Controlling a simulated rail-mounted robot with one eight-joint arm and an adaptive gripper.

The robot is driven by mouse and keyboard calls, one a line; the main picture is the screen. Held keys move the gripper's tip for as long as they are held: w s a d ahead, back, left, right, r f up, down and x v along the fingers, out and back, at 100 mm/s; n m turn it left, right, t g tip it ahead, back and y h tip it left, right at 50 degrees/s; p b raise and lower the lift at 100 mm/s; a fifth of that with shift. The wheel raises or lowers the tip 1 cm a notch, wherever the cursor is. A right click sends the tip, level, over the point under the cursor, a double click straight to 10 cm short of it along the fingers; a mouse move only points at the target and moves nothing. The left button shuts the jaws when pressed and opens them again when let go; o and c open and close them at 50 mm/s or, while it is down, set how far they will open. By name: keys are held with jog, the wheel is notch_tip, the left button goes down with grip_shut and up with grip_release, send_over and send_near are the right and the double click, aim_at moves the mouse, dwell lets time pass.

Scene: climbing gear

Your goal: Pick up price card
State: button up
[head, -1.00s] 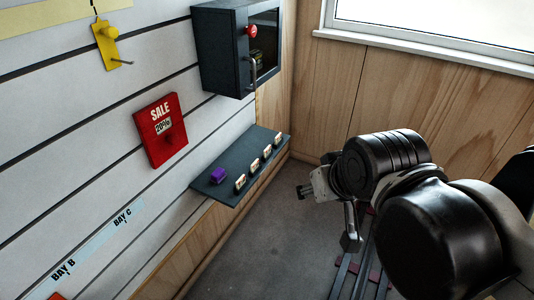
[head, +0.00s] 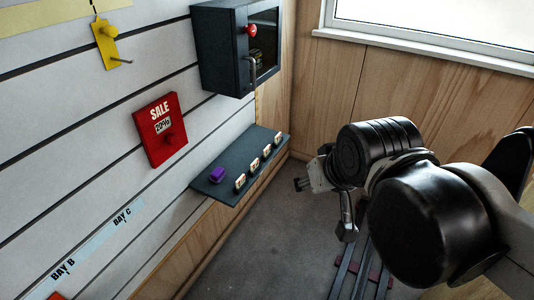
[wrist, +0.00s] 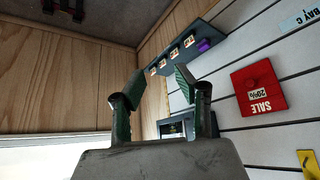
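Several small cream cards that look like price cards (head: 254,163) stand in dark holders in a row along the front of a dark shelf (head: 213,190) on the slatted wall. In the wrist view the same cards (wrist: 174,54) show beyond the fingers, up and to the right. I cannot read them. A red SALE sign (head: 153,144) also carries a small white 20% label. My gripper (wrist: 157,86) is open, with a clear gap between its fingers and nothing in it. In the head view my gripper (head: 318,187) is right of the shelf, apart from it.
A purple block (head: 217,174) lies at the shelf's left end. A dark cabinet (head: 222,58) with a handle and red knob hangs above the shelf. A yellow tag on a hook (head: 107,44) is at upper left. Open floor (head: 265,235) lies between shelf and arm.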

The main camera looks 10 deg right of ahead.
aim_at(267, 147)
jog(key=w+a+f+m+g+h+b, duration=0.1)
jog(key=w+f+m+b, duration=0.15)
jog(key=w, duration=0.95)
jog(key=w+a+f+m+g+b, duration=0.1)
jog(key=w+f+m, duration=0.15)
jog(key=w, duration=0.95)
jog(key=w+a+f+m, duration=0.1)
jog(key=w+f, duration=0.4)
jog(key=f, duration=0.2)
jog(key=w+a+f+m+g+h+b, duration=0.1)
jog(key=w+f, duration=0.5)
jog(key=f, duration=0.2)
jog(key=w+a+f+m+h+b, duration=0.1)
jog(key=w+f, duration=0.5)
jog(key=f, duration=0.2)
jog(key=shift+w+a+g, duration=0.15)
jog(key=shift+a+g, duration=0.15)
jog(key=shift+a, duration=0.1)
jog(key=w+d+b, duration=0.1)
jog(key=w+d, duration=0.5)
jog(key=shift+w+d+b, duration=0.1)
jog(key=shift+w+b, duration=0.25)
jog(key=shift+w+d+b, duration=0.3)
jog(key=shift+w+d, duration=0.55)
jog(key=shift+b+x, duration=0.5)
jog(key=shift+x, duration=0.7)
jog(key=shift+w+d+f, duration=0.15)
jog(key=shift+w+f, duration=0.1)
